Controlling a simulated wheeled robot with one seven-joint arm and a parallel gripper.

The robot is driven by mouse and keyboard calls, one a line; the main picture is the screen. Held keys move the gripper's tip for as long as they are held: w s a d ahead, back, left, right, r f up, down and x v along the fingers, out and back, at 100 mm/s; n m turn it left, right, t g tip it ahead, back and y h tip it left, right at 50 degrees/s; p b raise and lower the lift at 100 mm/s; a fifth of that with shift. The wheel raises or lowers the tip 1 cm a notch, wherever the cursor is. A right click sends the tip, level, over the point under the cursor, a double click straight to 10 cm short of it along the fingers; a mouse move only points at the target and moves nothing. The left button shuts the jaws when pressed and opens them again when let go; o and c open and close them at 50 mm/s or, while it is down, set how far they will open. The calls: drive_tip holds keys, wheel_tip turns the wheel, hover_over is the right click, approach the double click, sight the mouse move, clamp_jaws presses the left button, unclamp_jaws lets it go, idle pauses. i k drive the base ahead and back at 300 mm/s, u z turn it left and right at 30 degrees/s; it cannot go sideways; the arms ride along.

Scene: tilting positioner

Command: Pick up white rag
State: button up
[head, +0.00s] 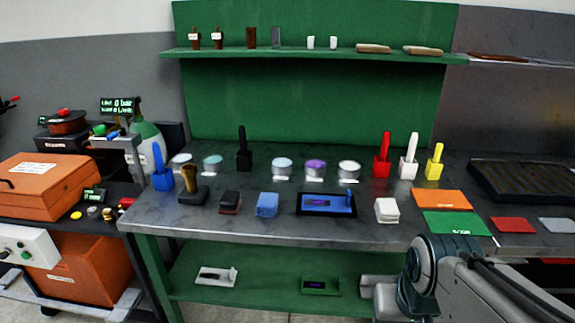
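A white folded block that looks like the white rag (387,211) lies near the front edge of the grey metal workbench (290,233), right of the centre. My arm shows at the lower right, in front of the bench, below and right of the white rag. My gripper's fingers do not show in the head view.
Orange (441,199) and green (455,223) sheets lie right. Round tins (282,167) and coloured holders (382,160) stand behind. A green shelf (320,51) hangs above.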

sight(386, 210)
drive_tip(key=z, duration=0.55)
drive_tip(key=i, duration=1.2)
